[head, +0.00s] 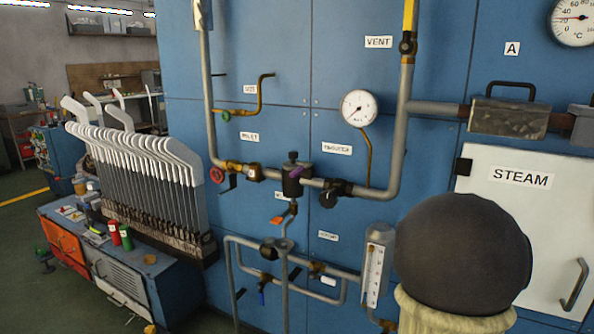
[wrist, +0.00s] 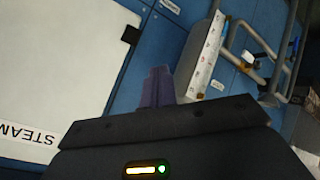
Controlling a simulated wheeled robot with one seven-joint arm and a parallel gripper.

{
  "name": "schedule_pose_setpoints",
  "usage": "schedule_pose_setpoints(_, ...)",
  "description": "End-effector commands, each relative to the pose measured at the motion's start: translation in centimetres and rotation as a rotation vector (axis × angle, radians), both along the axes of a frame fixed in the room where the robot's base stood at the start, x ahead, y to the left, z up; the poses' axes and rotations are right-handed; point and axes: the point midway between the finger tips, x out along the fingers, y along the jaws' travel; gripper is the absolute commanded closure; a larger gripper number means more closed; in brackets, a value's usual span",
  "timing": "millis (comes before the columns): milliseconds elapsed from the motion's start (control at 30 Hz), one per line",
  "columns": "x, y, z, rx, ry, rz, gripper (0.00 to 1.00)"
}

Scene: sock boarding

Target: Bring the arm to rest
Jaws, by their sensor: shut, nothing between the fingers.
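My gripper (wrist: 157,88) shows in the wrist view, with its dark fingers together and nothing between them. It points toward the blue panel (wrist: 160,45), apart from it as far as I can tell. The white STEAM door (wrist: 55,60) lies to the left of the fingers, with its label upside down. A white strip gauge (wrist: 207,45) and grey pipes are to the right. The gripper's fingers do not show in the head view.
In the head view, pipes with valves and a round dial (head: 359,108) stand out from the blue wall (head: 270,60). The STEAM cabinet door (head: 520,215) is at right. A rack of white-topped boards (head: 150,160) stands on a bench at left. Floor shows at far left.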

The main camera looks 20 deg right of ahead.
Motion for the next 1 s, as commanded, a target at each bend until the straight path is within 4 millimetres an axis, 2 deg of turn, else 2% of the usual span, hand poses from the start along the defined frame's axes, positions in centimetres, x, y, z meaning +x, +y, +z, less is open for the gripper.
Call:
schedule_pose_setpoints(33, 0.4, 3.2, -0.9, 0.07, 0.016, 0.016, 1.0)
schedule_pose_setpoints(100, 0.3, 7.4, -2.2, 0.164, 0.048, 0.026, 1.0)
schedule_pose_setpoints(167, -0.1, 10.9, -3.2, 0.239, 0.084, 0.036, 1.0)
schedule_pose_setpoints(200, -0.6, 13.2, -3.8, 0.286, 0.11, 0.041, 1.0)
schedule_pose_setpoints(300, -2.2, 18.5, -5.2, 0.385, 0.185, 0.051, 1.0)
schedule_pose_setpoints(400, -4.1, 22.6, -6.2, 0.458, 0.258, 0.055, 1.0)
schedule_pose_setpoints(500, -6.2, 26.0, -6.9, 0.509, 0.326, 0.057, 1.0)
schedule_pose_setpoints(733, -11.3, 31.6, -7.8, 0.581, 0.478, 0.052, 1.0)
schedule_pose_setpoints(800, -10.9, 31.2, -6.1, 0.581, 0.47, 0.047, 1.0)
schedule_pose_setpoints(1000, -10.9, 31.1, -3.0, 0.579, 0.467, 0.048, 1.0)
